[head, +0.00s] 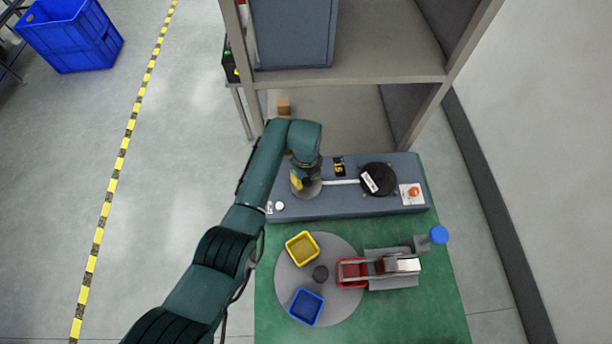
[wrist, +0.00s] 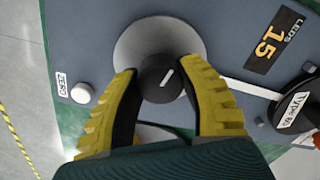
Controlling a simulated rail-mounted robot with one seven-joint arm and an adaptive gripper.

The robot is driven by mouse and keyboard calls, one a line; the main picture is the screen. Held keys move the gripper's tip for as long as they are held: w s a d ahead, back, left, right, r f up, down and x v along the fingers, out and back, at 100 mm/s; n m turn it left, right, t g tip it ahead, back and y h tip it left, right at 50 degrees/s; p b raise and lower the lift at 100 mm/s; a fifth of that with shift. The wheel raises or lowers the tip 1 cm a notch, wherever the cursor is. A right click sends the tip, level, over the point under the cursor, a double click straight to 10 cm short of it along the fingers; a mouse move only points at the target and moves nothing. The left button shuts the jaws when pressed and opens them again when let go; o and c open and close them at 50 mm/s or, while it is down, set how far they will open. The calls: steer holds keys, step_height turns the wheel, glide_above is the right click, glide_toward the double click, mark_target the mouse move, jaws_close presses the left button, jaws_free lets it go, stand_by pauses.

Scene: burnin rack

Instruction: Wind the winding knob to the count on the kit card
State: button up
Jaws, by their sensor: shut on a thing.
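The winding knob (wrist: 157,88) is dark and round with a white pointer line, at the centre of a pale grey disc (wrist: 143,40) on the blue-grey unit (head: 350,206). My gripper (wrist: 160,72) is shut on the knob, its yellow fingers on either side. The pointer line leans up and to the right in the wrist view. In the head view my gripper (head: 300,180) hides the knob. A black plate (wrist: 273,41) beside it reads "LEDS 15" in orange and white; I cannot tell whether it is the kit card or a counter.
A black reel (head: 378,179) labelled "Type", its number unclear, joins the disc by a white strip. A white ZERO button (wrist: 82,93) and an orange button (head: 413,191) flank them. Yellow (head: 302,234) and blue (head: 320,302) bins stand in front. A shelf (head: 350,78) overhangs behind.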

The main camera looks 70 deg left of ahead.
steer(key=n+p, duration=0.1)
steer(key=n, duration=0.4)
steer(key=shift+p, duration=0.4)
steer(key=n+p, duration=0.1)
steer(key=n, duration=0.5)
steer(key=n+p, duration=0.1)
steer(key=n, duration=0.5)
steer(key=shift+f, duration=0.1)
steer(key=n, duration=0.5)
steer(key=shift+d, duration=0.1)
steer(key=shift+s+n, duration=0.1)
steer(key=shift+n, duration=0.2)
steer(key=o, duration=1.2)
